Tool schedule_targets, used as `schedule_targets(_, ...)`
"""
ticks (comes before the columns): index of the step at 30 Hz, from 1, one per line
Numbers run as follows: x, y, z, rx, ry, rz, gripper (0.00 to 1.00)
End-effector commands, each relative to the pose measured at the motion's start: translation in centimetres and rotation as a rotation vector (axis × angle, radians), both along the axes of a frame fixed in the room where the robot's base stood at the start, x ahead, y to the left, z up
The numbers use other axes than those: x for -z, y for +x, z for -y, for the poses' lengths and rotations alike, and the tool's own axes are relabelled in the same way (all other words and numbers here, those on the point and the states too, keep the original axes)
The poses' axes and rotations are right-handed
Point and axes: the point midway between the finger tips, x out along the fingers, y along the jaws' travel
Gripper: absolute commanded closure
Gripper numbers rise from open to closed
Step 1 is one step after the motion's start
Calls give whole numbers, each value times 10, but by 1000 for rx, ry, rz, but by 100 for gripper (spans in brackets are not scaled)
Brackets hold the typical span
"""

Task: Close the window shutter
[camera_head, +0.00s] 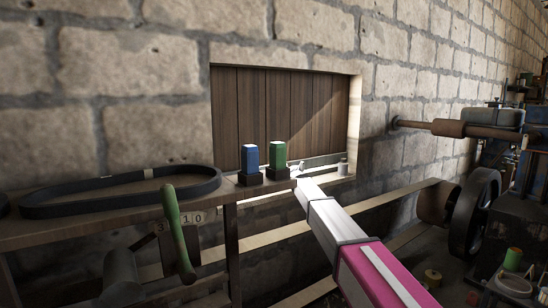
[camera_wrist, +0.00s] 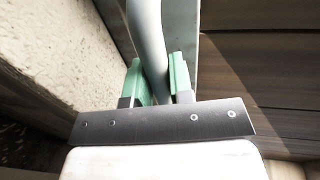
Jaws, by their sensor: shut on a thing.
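The window shutter (camera_head: 270,105) is a panel of dark brown vertical planks that fills most of the window recess in the stone wall. Its planks also show in the wrist view (camera_wrist: 265,72) on the right. A grey metal strip runs along the shutter's lower edge. My gripper (camera_wrist: 158,72) has green fingers, shut on a smooth grey handle bar (camera_wrist: 151,38) beside the planks. In the head view my white and pink arm reaches to the window sill. I cannot tell if a gap remains at the shutter's edge.
A blue block (camera_head: 250,158) and a green block (camera_head: 278,155) stand on the workbench (camera_head: 215,197) close left of my wrist. A black belt (camera_head: 120,192) lies there too. A small pale canister (camera_head: 342,167) stands on the sill. Machinery with a flywheel (camera_head: 474,212) is at right.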

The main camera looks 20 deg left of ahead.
Motion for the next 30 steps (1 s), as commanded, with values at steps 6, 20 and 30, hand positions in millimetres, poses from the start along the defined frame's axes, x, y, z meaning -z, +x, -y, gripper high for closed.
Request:
schedule_targets(6, 46, -1, 0, -2, -1, -2, 100)
schedule_targets(20, 71, -1, 0, -1, -2, -1, 100)
schedule_targets(30, 72, -1, 0, -2, -5, -2, 69)
